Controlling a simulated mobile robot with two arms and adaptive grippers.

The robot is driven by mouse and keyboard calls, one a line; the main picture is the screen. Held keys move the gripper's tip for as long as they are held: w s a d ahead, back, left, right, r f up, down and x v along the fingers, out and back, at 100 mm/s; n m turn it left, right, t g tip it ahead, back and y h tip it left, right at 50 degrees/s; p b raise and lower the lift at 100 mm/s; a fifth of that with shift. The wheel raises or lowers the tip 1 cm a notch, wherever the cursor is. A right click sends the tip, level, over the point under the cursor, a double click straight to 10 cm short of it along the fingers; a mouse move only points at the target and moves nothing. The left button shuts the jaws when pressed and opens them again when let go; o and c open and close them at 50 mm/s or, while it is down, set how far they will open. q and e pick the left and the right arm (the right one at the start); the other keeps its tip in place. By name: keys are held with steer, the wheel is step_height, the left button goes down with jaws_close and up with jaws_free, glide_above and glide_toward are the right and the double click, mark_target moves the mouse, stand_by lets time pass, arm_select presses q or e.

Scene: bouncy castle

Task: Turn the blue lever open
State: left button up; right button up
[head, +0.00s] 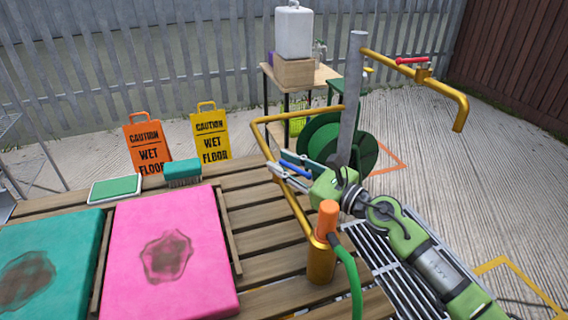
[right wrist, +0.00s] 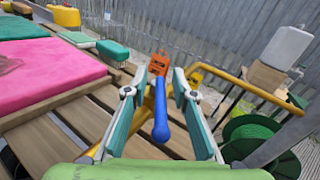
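The blue lever (head: 296,169) sits by the yellow pipe (head: 268,140) at the edge of the wooden slatted table. My right gripper (head: 275,160) reaches in from the right, and the lever lies between its two fingers. In the right wrist view the blue lever (right wrist: 161,124) runs lengthwise between the spread teal fingers, with a gap on each side. The right gripper (right wrist: 157,82) is open and does not clasp the lever. The lever's pivot on the pipe is largely hidden by the gripper and lever. My left gripper is not in view.
An orange connector (head: 327,218) with a green hose stands close below the right gripper. A grey post (head: 350,105) and green hose reel (head: 322,140) are just behind. Pink (head: 140,220) and teal (head: 40,245) stained pads lie on the table. A red-handled tap (head: 412,61) is at upper right.

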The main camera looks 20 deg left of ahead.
steer(key=v, duration=1.2)
steer(key=shift+f, duration=0.1)
